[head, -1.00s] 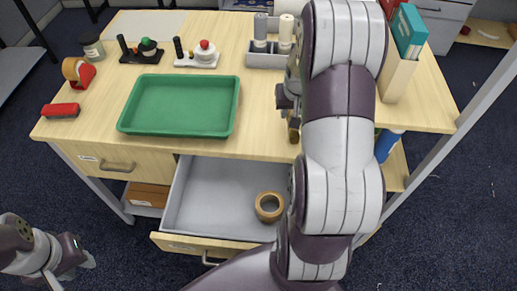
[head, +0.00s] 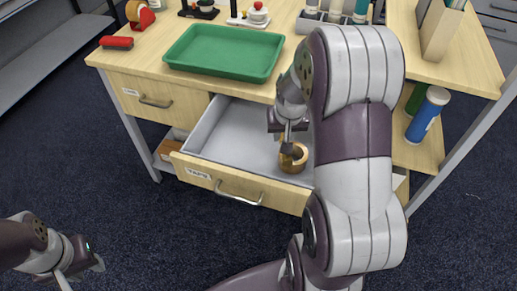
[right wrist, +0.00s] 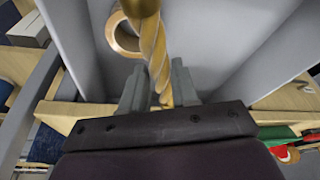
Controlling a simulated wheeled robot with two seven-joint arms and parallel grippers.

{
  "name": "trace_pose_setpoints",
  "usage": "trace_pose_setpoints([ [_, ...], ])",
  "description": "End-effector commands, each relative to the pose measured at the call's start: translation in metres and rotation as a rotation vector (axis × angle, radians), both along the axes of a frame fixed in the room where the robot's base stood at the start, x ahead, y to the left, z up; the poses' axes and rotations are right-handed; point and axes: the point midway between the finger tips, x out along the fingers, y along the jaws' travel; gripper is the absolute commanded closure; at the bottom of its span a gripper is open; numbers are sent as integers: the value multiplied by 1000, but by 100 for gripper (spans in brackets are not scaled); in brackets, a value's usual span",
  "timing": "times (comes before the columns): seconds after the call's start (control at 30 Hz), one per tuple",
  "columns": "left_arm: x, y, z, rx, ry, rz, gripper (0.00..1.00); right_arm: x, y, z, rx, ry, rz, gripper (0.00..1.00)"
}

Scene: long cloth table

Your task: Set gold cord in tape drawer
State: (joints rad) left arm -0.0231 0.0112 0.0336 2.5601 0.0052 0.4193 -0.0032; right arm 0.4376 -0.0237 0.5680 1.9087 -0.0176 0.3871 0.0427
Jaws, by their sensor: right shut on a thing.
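The gold cord (right wrist: 156,55), a thick twisted length, is between the fingers of my right gripper (right wrist: 158,88) in the right wrist view. The gripper is shut on it. In the head view my right gripper (head: 288,136) points down over the open tape drawer (head: 232,125), which has a grey inside and a labelled wooden front. The cord is hard to tell from the tape roll behind it there. A brown tape roll (right wrist: 122,36) lies in the drawer, close to the cord. My left gripper (head: 84,270) is open and empty at the lower left, away from the table.
A shut drawer (head: 155,100) is left of the open one. A green tray (head: 225,52) sits on the tabletop above. A red-handled item (head: 117,43) and a tape dispenser (head: 140,14) are at the left. A blue bottle (head: 427,115) stands on a lower shelf at right. The drawer's left part is free.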

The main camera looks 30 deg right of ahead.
Motion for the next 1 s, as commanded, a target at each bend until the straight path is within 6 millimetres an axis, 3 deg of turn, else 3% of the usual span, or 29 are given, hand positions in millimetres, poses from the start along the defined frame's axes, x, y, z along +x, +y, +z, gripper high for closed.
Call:
trace_pose_setpoints([
  [0.07, 0, 0, -6, 0, -1, 0, 63, 7, 2, -9, -1, 2, -4, 100],
  [0.3, 0, 0, -13, 0, -1, 0, 63, 70, 31, -50, -1, 3, -3, 100],
  [0.43, 0, 0, -15, 0, -1, 0, 63, 94, 41, -64, -2, 2, -4, 100],
  [0.57, 0, 0, -16, 0, -1, 0, 63, 103, 45, -71, -2, 1, -7, 100],
  [0.8, 0, 0, -22, 0, -1, 0, 63, 103, 45, -109, -1, 3, -8, 100],
  [1.0, 0, 0, -21, 0, -1, 0, 63, 103, 45, -109, -2, 0, -8, 100],
])
